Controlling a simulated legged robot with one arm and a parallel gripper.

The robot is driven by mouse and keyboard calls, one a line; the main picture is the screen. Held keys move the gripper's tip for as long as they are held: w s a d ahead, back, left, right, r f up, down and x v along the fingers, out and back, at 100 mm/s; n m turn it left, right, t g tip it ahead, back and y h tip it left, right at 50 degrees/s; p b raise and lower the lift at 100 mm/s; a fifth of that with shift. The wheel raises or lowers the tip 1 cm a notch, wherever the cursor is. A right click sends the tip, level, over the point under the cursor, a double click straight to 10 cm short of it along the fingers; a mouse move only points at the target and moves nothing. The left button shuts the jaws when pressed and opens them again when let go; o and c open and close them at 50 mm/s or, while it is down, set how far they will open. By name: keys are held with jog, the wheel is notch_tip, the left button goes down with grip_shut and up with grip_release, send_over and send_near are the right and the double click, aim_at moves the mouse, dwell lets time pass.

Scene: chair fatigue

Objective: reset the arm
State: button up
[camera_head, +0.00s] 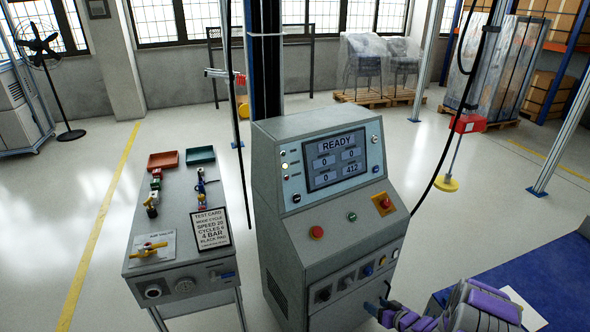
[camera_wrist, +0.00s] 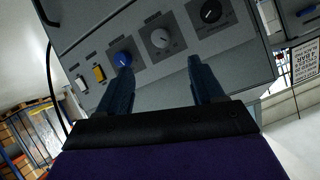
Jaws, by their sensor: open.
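My gripper (camera_head: 376,302) is at the lower right of the head view, in front of the console's lower panel. In the wrist view my gripper (camera_wrist: 158,78) has two dark blue fingers spread apart with nothing between them. My purple and grey arm reaches in from the bottom right. The grey console (camera_head: 285,215) has a screen (camera_head: 337,160) reading READY. The lower panel shows a blue knob (camera_wrist: 122,60), a grey knob (camera_wrist: 160,38) and a black knob (camera_wrist: 211,12) beyond the fingers. I cannot tell whether a finger touches the panel.
A grey bench (camera_head: 178,225) with a test card (camera_head: 210,229) and a yellow-handled valve (camera_head: 149,249) stands left of the console. A blue-topped table (camera_head: 550,275) is at right. A red and yellow hanging device (camera_head: 460,135) is behind.

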jog(key=w+d+r+g+h, duration=0.1)
jog(key=w+d+r+h, duration=0.15)
jog(key=r, duration=0.45)
jog(key=s+r+m+g+h, duration=0.1)
jog(key=s+r+g+h, duration=0.3)
jog(key=r, duration=0.6)
jog(key=s+r+h, duration=0.2)
jog(key=s+r, duration=0.3)
jog(key=r, duration=0.5)
jog(key=s+a+r+g+y, duration=0.1)
jog(key=s+a+r, duration=0.3)
jog(key=s, duration=0.8)
jog(key=s+a+r+g+y, duration=0.1)
jog(key=s+a+r+g, duration=0.3)
jog(key=s+a, duration=0.4)
jog(key=s+a+r+m+g+y, duration=0.1)
jog(key=s+a+r, duration=0.4)
jog(key=s, duration=1.3)
jog(key=shift+s+a+r+g, duration=0.2)
jog(key=shift+s+a+g, duration=0.05)
jog(key=shift+a+g, duration=0.5)
jog(key=shift+d, duration=0.15)
